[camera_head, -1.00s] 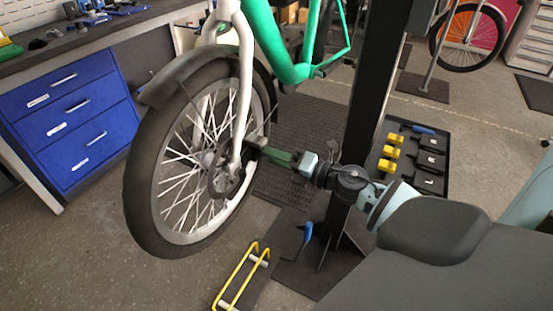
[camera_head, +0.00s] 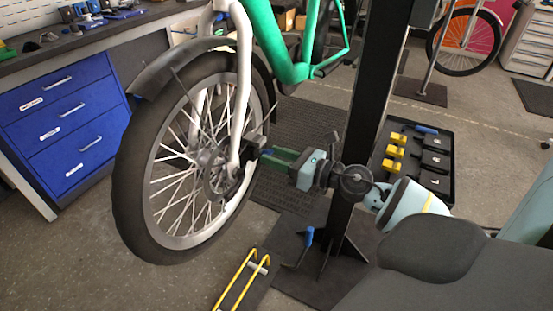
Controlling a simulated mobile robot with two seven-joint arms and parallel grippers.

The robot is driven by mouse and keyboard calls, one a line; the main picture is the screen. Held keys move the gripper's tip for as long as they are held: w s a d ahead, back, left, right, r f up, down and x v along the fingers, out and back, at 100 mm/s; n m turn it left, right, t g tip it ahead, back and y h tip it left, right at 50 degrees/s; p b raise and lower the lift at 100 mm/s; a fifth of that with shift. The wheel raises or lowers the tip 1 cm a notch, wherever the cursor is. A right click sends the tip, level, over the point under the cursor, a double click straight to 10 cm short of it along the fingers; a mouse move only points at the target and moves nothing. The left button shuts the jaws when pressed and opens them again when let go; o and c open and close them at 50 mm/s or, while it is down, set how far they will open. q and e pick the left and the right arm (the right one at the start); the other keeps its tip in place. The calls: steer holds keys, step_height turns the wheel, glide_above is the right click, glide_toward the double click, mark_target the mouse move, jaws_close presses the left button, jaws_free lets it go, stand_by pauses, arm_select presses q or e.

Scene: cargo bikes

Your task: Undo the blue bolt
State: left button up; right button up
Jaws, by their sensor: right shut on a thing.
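The bike's front wheel (camera_head: 128,190) stands upright at the left centre, with a white fork (camera_head: 243,90) and green frame (camera_head: 285,65). My right gripper (camera_head: 262,156) reaches in from the right, its green fingers level with the axle at the wheel's right side. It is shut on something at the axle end. A small patch of blue (camera_head: 267,150) shows between the fingers, likely the blue bolt; the rest of it is hidden by the fingers. My left gripper is not in view.
A black stand post (camera_head: 372,110) rises close behind my right wrist. A yellow wheel rack (camera_head: 240,282) and a blue-handled tool (camera_head: 309,237) are low in front. A black tray (camera_head: 446,185) with yellow and black items lies right. Blue drawers (camera_head: 65,115) stand left.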

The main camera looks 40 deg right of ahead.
steer(key=shift+n+b, duration=0.3)
steer(key=shift+n, duration=0.7)
steer(key=o, duration=1)
steer(key=b+v, duration=0.2)
steer(key=v, duration=0.6)
